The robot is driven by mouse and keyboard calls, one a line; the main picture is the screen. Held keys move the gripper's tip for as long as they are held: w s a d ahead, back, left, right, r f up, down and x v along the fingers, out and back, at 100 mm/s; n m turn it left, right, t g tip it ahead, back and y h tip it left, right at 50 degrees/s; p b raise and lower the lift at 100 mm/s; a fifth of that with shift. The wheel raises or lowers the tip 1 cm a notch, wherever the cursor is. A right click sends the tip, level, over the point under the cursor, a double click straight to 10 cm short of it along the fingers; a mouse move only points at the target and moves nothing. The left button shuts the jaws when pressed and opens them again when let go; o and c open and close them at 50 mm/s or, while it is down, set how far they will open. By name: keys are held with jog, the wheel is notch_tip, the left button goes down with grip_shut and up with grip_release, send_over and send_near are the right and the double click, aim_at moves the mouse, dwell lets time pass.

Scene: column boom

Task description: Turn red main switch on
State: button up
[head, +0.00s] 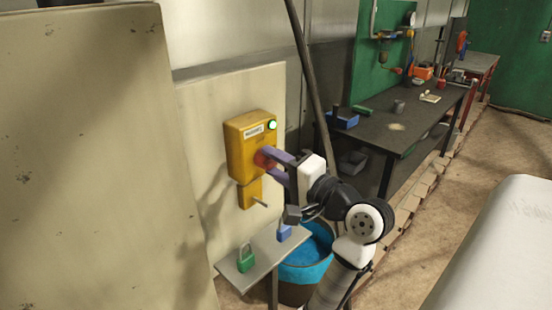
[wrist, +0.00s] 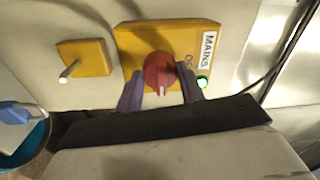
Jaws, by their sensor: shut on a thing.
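The red main switch (wrist: 158,72) is a round knob on a yellow box (head: 238,145) labelled MAINS. It also shows in the head view (head: 261,160), partly hidden by the purple fingers. Its white pointer mark faces the bottom of the wrist view, which is the box's right side. Lettering beside the knob is partly covered and hard to read. A green lamp (head: 272,125) on the box is lit. My gripper (head: 268,161) is shut on the knob, with one purple finger on each side of it in the wrist view (wrist: 159,86).
A yellow bracket with a peg (head: 251,192) is below the box. A small shelf (head: 262,258) holds a green padlock (head: 246,259) and a blue padlock (head: 284,233). A blue-lined bin (head: 306,268) stands below my arm. A workbench (head: 400,115) is behind at right.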

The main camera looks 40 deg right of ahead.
dwell(0.4)
jog(key=o, duration=1)
jog(key=s+d+b, duration=0.1)
jog(key=s+b, duration=0.3)
jog(key=s, duration=0.9)
jog(key=shift+s+f, duration=0.4)
